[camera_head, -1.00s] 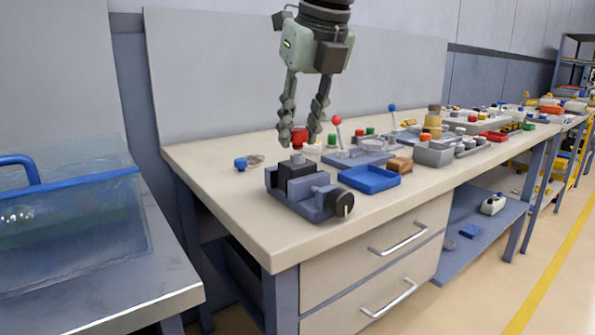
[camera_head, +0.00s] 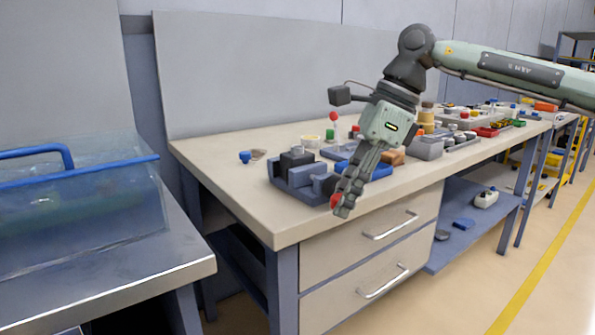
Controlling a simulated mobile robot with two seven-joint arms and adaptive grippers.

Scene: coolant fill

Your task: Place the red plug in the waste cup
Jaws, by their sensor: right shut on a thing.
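My right gripper (camera_head: 342,204) comes in from the upper right and points down over the front edge of the workbench. It is shut on the red plug (camera_head: 336,200), a small red piece at its fingertips, partly hidden by the fingers. The grey vise (camera_head: 293,181) stands on the bench just left of and behind the gripper, with a small grey piece (camera_head: 297,150) on top. A small pale cup (camera_head: 310,141) stands behind the vise; I cannot tell whether it is the waste cup. My left gripper is out of view.
A clear tank (camera_head: 80,210) is at left. The bench's front left is clear.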

